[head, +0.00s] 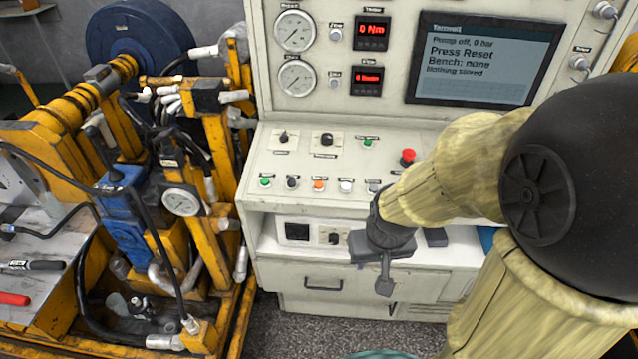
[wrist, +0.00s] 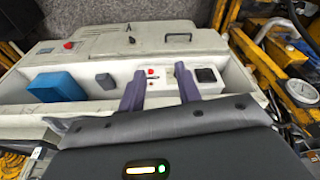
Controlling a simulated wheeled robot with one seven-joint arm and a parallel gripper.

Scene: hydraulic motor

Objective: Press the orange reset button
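The orange button (head: 318,185) sits in the lower row of buttons on the sloping console panel (head: 260,215), between a black one and a white one. My gripper (head: 385,287) hangs in front of the console, below and to the right of the orange button and apart from it. In the wrist view my gripper (wrist: 160,88) shows two purple-grey fingers spread apart with nothing held between them. They point toward the shelf recess under the panel. I cannot make out the orange button in the wrist view.
The screen (head: 483,60) reads "Pump off, 0 bar" and "Press Reset". A red mushroom button (head: 407,156) and a green button (head: 265,182) are on the panel. A blue box (wrist: 57,85) lies on the shelf. The yellow motor rig (head: 190,235) stands close on the left.

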